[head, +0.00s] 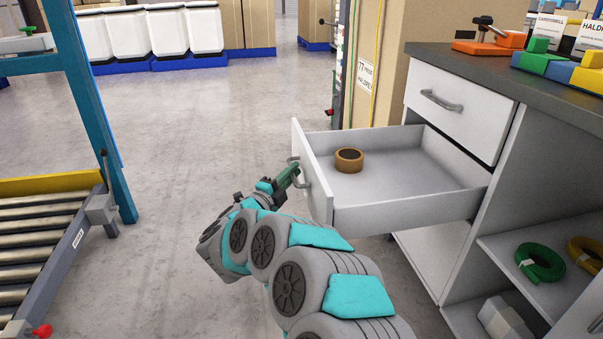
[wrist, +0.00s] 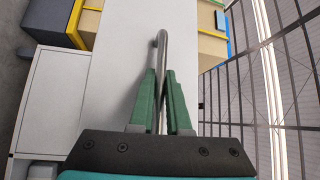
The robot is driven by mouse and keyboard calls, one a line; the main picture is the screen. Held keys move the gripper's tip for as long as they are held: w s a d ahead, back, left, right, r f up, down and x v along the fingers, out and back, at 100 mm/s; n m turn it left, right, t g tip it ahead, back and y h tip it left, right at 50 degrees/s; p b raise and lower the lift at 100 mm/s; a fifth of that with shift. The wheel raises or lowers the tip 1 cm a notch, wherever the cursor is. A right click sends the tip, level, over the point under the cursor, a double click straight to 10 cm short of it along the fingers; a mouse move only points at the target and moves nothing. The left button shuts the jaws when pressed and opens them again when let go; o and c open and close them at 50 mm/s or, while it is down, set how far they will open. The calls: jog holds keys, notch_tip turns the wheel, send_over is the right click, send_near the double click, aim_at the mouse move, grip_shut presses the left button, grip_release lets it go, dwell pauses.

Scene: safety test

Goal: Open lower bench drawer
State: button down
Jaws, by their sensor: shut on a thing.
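The lower bench drawer (head: 402,207) is pulled well out of the bench in the head view, with a brown roll of tape (head: 349,160) lying inside it. My gripper (head: 296,172) is at the drawer's front, shut on its handle. In the wrist view the grey bar handle (wrist: 163,52) runs between the two green fingers of my gripper (wrist: 163,98), against the white drawer front (wrist: 122,50). The far part of the handle is clear of the fingers; the part between them is mostly hidden.
The upper drawer (head: 457,109) is shut under the dark benchtop (head: 440,52). Open shelves below hold a green coil (head: 540,262) and a yellow coil (head: 585,252). A roller conveyor (head: 40,235) with a blue post stands at the left. The floor (head: 190,130) between is clear.

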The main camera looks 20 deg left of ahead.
dwell(0.3)
jog(key=c, duration=0.9)
grip_release()
jog(key=shift+a, duration=0.1)
jog(key=v, duration=0.7)
jog(key=shift+s+a+f, duration=0.1)
jog(key=shift+s, duration=0.3)
